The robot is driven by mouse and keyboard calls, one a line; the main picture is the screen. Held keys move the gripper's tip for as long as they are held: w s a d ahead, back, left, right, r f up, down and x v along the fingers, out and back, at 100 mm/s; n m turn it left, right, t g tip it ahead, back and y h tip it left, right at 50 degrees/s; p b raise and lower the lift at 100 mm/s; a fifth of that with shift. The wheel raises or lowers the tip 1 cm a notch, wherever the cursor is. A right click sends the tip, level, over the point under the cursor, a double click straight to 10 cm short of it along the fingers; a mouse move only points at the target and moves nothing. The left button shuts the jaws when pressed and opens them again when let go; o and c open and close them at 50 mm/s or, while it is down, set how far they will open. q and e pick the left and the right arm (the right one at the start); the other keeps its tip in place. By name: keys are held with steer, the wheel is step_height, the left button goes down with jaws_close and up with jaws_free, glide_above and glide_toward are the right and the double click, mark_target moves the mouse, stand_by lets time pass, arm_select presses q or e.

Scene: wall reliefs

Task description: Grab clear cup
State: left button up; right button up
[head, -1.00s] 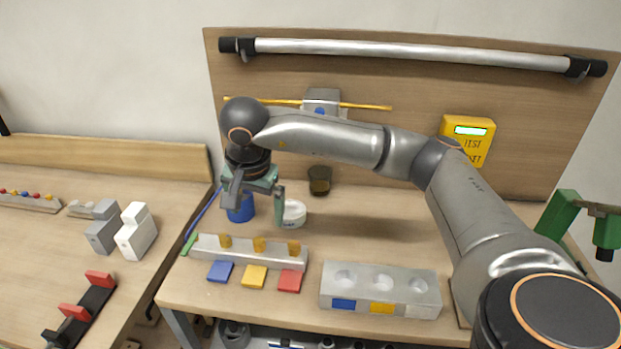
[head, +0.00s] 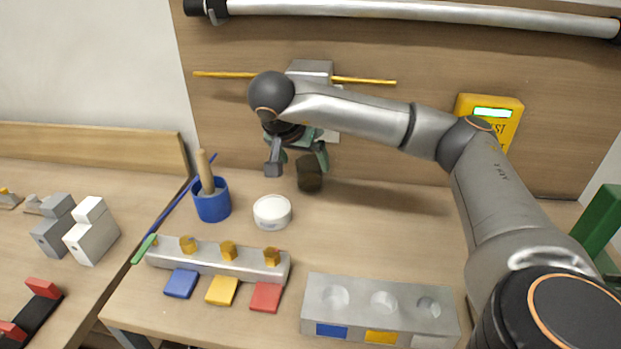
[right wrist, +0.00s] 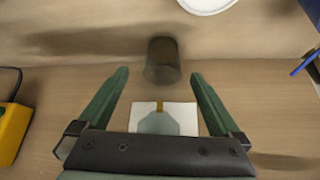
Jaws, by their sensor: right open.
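The clear cup looks dark and see-through. In the head view the cup (head: 310,174) stands at the back of the table, near the wooden back panel. My right gripper (head: 297,168) is just above and beside it, with one finger close to the cup's top. In the right wrist view the cup (right wrist: 162,62) lies ahead of the open fingers, roughly centred between them and slightly beyond their tips. My right gripper (right wrist: 158,74) is open and empty. Whether a finger touches the cup is hard to tell. My left gripper is not in view.
A white round container (head: 272,213) and a blue cup with a wooden stick (head: 212,204) stand left of the cup. A grey block with pegs (head: 218,262) and a grey block with round hollows (head: 378,308) lie in front. A yellow box (head: 489,118) hangs on the panel.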

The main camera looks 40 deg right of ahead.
mark_target(308, 175)
steer(key=x, duration=0.8)
steer(key=shift+w+f, duration=0.25)
steer(key=shift+f, duration=0.05)
steer(key=shift+r, duration=0.1)
steer(key=c, duration=1.4)
